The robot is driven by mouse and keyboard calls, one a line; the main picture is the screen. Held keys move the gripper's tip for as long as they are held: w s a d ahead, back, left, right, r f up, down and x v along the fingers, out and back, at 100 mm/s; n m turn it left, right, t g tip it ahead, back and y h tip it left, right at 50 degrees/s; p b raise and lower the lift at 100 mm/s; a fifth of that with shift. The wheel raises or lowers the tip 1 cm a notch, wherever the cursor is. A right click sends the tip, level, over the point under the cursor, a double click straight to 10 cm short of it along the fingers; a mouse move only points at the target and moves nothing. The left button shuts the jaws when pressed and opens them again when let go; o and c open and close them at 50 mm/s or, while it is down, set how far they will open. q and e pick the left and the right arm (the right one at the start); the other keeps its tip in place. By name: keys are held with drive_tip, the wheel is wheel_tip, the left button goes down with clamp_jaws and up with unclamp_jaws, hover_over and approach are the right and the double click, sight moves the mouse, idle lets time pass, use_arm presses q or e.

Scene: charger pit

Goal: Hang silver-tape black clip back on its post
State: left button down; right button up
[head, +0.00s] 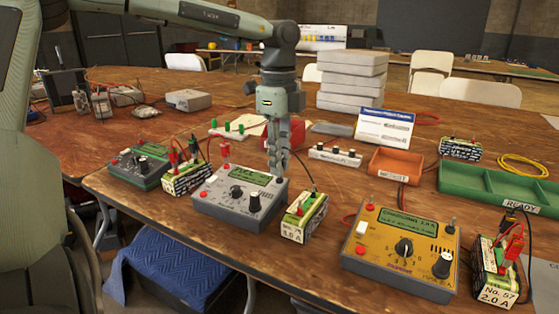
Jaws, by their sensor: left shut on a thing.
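My left gripper (279,165) comes down from above, with its fingertips at the back right edge of the grey charger (221,205). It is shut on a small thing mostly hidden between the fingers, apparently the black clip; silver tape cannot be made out. A black lead (303,163) runs beside the fingers to a dark clip (313,188) on the battery (303,215) at the charger's right. A red clip (224,150) stands on the charger's back left corner. The black post is not clearly seen; the fingers may hide it. My right gripper is not in view.
A green charger (139,168) and another battery (187,179) stand at left. A yellow charger (400,250) and battery No. 57 (495,288) stand at right. A white strip (335,155), orange tray (395,167) and green tray (490,190) lie behind.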

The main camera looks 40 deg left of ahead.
use_arm(q)
drive_tip(key=shift+b, duration=0.3)
idle(0.5)
idle(0.4)
drive_tip(key=c, duration=1.5)
unclamp_jaws()
drive_tip(key=shift+o, duration=0.2)
drive_tip(key=shift+o, duration=1)
drive_tip(key=shift+r+p, duration=2.05)
drive_tip(key=shift+r, duration=1.7)
